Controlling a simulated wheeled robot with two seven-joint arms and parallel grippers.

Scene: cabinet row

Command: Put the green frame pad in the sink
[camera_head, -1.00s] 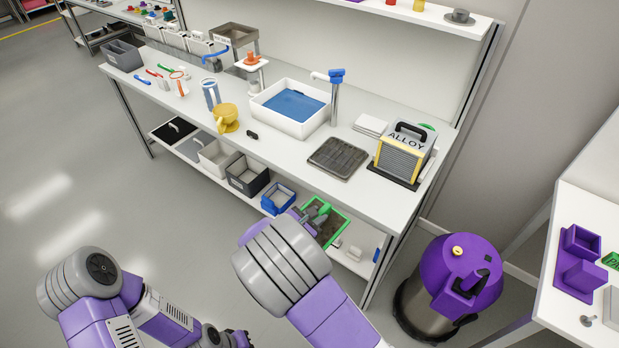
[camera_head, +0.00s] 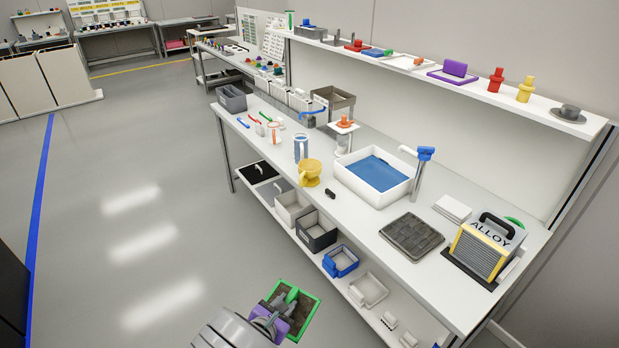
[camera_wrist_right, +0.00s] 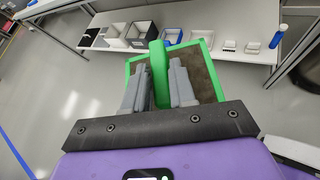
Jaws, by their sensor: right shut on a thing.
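The green frame pad (camera_head: 305,312) has a green rim and handle around a dark brown face. My right gripper (camera_head: 276,310) is shut on its green handle and holds it over the floor in front of the lower shelf. In the right wrist view the pad (camera_wrist_right: 204,82) shows between and beyond the fingers of the right gripper (camera_wrist_right: 160,85). The sink (camera_head: 343,185), a white basin with blue inside and a blue-topped tap (camera_head: 425,154), is on the bench top, apart from the pad. My left gripper is not in view.
On the bench, a yellow cup-like dripper (camera_head: 309,173) and a dark drying mat (camera_head: 411,236) flank the sink. An ALLOY box (camera_head: 482,250) stands at the right. The lower shelf holds several bins, including a blue one (camera_head: 341,261).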

